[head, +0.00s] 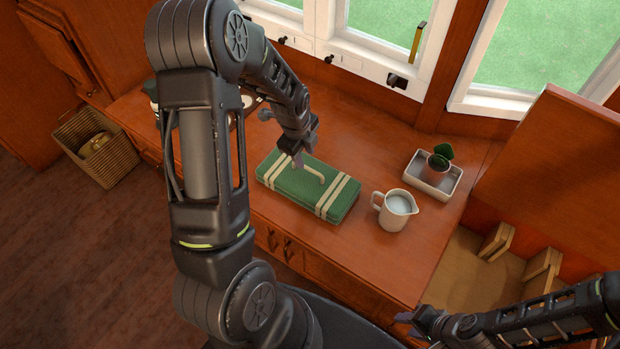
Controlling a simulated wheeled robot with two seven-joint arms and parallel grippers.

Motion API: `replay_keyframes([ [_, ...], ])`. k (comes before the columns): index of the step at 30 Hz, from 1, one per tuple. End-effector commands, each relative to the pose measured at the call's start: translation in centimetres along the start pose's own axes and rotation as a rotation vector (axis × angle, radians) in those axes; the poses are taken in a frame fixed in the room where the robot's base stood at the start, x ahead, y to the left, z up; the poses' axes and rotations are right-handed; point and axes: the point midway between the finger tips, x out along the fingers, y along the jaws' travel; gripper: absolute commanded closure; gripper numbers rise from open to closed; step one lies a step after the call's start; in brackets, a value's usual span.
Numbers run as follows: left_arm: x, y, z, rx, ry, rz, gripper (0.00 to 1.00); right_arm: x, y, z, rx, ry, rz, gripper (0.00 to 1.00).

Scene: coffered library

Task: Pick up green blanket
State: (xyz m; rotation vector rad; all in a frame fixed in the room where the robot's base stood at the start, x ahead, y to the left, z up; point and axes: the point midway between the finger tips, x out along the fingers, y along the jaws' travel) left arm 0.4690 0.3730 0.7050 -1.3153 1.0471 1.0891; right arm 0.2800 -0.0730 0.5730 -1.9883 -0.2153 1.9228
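The green blanket (296,189) lies folded on the wooden counter, with cream stripes near both ends and a cream, handle-like strip on top. My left gripper (297,158) is above the blanket's back left part, pointing down. Its fingertips are small and dark here, so I cannot tell how far apart they are or whether they touch the blanket. My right gripper (408,322) is low at the bottom right, in front of the counter's edge and away from the blanket. Its finger opening is not clear.
A white pitcher (397,209) stands right of the blanket. Behind it is a tray (449,188) with a small potted plant (436,166). A wicker basket (112,168) stands on the floor at left. Windows line the back. The counter behind the blanket (370,140) is clear.

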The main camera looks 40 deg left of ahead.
Motion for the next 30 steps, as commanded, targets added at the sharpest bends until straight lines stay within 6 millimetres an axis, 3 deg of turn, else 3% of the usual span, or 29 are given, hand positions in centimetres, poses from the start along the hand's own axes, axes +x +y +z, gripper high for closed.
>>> replay_keyframes([
  [5,0.2,0.0,0.0,-0.002,0.000,0.000,0.65,0.0,0.0,0.0,0.000,0.000,0.000,0.64],
  [13,2.6,0.0,0.0,-0.004,0.000,0.000,0.65,0.0,0.0,0.0,0.000,0.000,0.000,0.64],
  [23,2.8,0.0,0.0,-0.004,0.000,0.000,0.65,-0.1,0.0,0.0,0.000,0.000,0.000,0.64],
  [30,5.5,-0.1,-0.2,-0.004,0.001,0.003,0.65,-0.5,-0.2,0.0,0.000,0.000,0.000,0.64],
])
